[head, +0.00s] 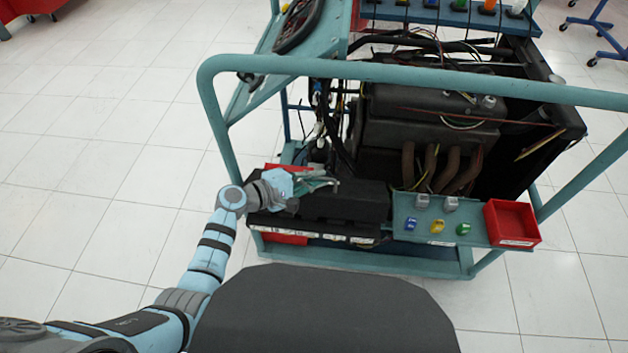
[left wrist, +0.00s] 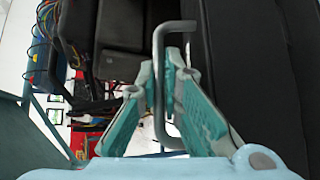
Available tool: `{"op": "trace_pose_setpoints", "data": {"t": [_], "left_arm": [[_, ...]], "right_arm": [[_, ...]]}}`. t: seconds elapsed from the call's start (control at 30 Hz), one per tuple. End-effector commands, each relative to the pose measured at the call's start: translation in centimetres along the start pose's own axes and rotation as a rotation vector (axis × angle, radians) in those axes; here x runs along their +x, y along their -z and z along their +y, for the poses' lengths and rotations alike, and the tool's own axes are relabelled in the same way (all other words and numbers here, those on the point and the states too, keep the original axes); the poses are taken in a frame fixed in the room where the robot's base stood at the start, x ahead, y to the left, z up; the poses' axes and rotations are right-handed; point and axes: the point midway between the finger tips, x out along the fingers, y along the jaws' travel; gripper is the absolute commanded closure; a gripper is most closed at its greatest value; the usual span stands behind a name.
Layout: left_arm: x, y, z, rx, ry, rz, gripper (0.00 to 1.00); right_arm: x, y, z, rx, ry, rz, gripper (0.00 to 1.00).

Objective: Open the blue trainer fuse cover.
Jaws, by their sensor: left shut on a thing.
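The blue trainer is a teal tubular frame (head: 400,69) around an engine. Its fuse cover (head: 345,203) is a black lid on the box at the trainer's near left side. In the left wrist view the dark cover (left wrist: 245,55) fills the right side. A grey bent-bar handle (left wrist: 159,90) stands out from it. My left gripper (head: 325,183) is at the top of the cover, and its teal fingers (left wrist: 165,95) are shut around the handle. Whether the lid is lifted at all I cannot tell. My right gripper is not in view.
A teal shelf with small coloured switches (head: 437,227) and a red tray (head: 511,223) lies right of the cover. The top rail passes above the engine (head: 430,115). Cables hang behind the gripper. The tiled floor (head: 100,180) at left is clear.

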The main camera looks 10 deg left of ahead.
Motion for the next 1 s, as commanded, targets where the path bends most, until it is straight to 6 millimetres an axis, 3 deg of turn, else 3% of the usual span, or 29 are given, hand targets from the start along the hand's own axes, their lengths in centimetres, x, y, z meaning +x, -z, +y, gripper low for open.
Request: {"op": "trace_pose_setpoints", "data": {"t": [0.73,0.8,1.0], "left_arm": [[0.96,0.94,1.18,0.003,-0.009,0.0,1.0],[0.96,0.93,1.16,0.003,-0.009,0.0,0.84],[0.96,0.91,1.05,0.003,-0.006,-0.001,0.84]], "right_arm": [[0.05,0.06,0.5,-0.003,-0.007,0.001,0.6],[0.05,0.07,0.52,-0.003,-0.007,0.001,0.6],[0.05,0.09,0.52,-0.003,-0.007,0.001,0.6]]}}
